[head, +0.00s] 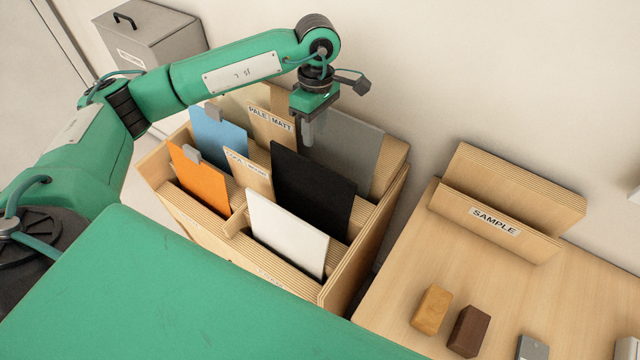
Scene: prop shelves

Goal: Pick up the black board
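The black board (312,190) stands upright, leaning slightly, in a slot of the wooden rack (376,230), behind the white board (287,233) and in front of the grey board (345,148). My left gripper (307,138) points down just above and behind the black board's top edge. Its fingers look close together, but from this angle I cannot tell whether they are open or shut, or whether they touch a board. My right gripper is not in view.
The rack also holds an orange board (200,180) and a blue board (218,136). To the right, a wooden table (400,300) carries a holder labelled SAMPLE (500,222) and small blocks (432,309). A grey cabinet (155,50) stands at the back left.

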